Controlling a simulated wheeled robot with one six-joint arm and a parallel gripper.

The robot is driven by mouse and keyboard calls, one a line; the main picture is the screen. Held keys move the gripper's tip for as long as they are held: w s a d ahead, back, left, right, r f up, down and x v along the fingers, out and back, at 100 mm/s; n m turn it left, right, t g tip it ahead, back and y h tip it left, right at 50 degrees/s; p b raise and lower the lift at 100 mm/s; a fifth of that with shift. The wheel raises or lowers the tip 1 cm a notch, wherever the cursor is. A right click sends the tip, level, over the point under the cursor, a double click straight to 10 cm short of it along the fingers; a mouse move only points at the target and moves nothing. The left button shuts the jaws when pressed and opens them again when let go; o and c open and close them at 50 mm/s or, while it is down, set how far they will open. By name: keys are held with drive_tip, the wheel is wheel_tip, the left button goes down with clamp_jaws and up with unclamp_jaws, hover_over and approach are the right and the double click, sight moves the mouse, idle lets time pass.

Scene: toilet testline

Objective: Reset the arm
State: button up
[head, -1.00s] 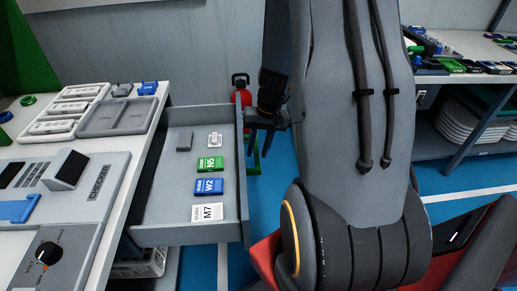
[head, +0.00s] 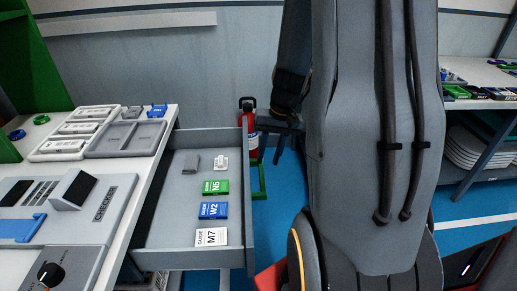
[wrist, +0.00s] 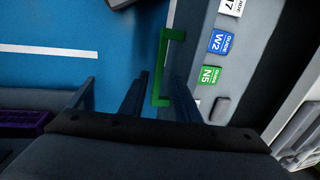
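My gripper (head: 277,140) hangs in the air just past the right wall of the open grey drawer (head: 249,200), in the head view.
The drawer holds a green N5 block (head: 215,187), a blue W2 block (head: 213,210), a white M7 block (head: 211,236) and small grey pieces. A red extinguisher (head: 252,146) stands behind the gripper. A shelf (head: 480,103) is at right.

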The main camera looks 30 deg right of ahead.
drive_tip(key=s+a+r+n, duration=0.1)
drive_tip(key=a, duration=0.2)
drive_tip(key=s+a+r+n+p, duration=0.1)
drive_tip(key=a+r, duration=0.1)
drive_tip(key=a, duration=0.2)
drive_tip(key=s+a+r+n, duration=0.1)
drive_tip(key=s+a+r, duration=0.1)
drive_tip(key=a, duration=0.2)
drive_tip(key=shift+s+a+r+g+h, duration=0.1)
drive_tip(key=shift+a+r+g+h, duration=0.1)
drive_tip(key=shift+g+h, duration=0.2)
drive_tip(key=s+a+r+n+h+p, duration=0.1)
drive_tip(key=s+a+r+n, duration=0.1)
drive_tip(key=s+a, duration=0.4)
drive_tip(key=shift+s+a+r+n, duration=0.2)
drive_tip(key=shift+a+r+n, duration=0.15)
drive_tip(key=shift+r+n, duration=0.1)
